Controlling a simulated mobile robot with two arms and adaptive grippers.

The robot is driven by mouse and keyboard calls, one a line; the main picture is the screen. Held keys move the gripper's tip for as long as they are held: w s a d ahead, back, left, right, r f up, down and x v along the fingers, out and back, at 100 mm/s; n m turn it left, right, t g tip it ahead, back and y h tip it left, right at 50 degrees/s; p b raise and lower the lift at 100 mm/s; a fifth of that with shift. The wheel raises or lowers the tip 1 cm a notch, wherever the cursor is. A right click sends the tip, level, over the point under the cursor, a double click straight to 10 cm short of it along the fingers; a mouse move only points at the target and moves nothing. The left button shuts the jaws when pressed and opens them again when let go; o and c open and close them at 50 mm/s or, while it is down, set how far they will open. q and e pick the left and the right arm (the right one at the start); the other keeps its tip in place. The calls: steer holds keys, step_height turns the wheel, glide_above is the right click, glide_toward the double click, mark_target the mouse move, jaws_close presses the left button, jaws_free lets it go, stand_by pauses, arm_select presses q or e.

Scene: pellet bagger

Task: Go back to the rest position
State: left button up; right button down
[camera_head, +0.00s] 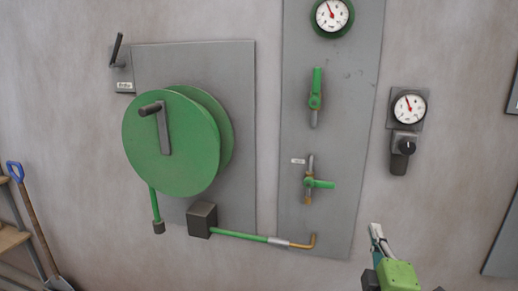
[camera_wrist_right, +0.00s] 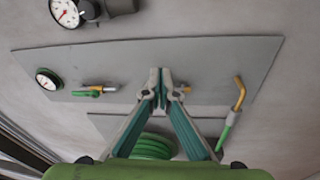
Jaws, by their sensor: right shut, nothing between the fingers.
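My right gripper (camera_head: 376,232) is at the lower right of the head view, in front of the wall below the panel's right edge. In the right wrist view its two fingers (camera_wrist_right: 161,78) meet at the tips, with nothing held. The grey valve panel (camera_head: 345,120) carries an upper green valve handle (camera_head: 316,82), which is upright, and a lower green valve handle (camera_head: 322,184), which points sideways to the right. The fingertips appear in front of the panel in the wrist view, hiding part of the lower valve. My left gripper is not in view.
A green hose reel (camera_head: 172,160) with a crank hangs at left. A green hose (camera_head: 240,235) runs to a brass elbow (camera_head: 305,243). Gauges (camera_head: 332,15) and (camera_head: 409,107), the latter a second gauge above a black knob (camera_head: 405,147), are on the wall. A shovel (camera_head: 35,215) leans at far left.

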steer(key=s+f+m+g, duration=0.45)
steer(key=s+f, duration=0.25)
steer(key=f, duration=0.4)
steer(key=s+f+m+g, duration=0.45)
steer(key=s+f, duration=0.25)
steer(key=f, duration=0.4)
steer(key=s+a+f+m+g+y, duration=0.1)
steer(key=s+a+f+g, duration=0.15)
steer(key=s, duration=0.35)
steer(key=s+a+f+m+g+y, duration=0.1)
steer(key=s+a+f+g, duration=0.1)
steer(key=s+f, duration=0.35)
steer(key=s+a+f+m+g+y, duration=0.2)
steer(key=s, duration=0.5)
step_height(320, 180, down, 25)
steer(key=s+g, duration=0.2)
steer(key=s+d+f+n, duration=0.1)
steer(key=s+d+f, duration=0.2)
steer(key=s+f, duration=1.3)
steer(key=shift+s+f+g+h, duration=0.3)
steer(key=shift+s+f+g, duration=0.05)
steer(key=shift+s+f, duration=0.05)
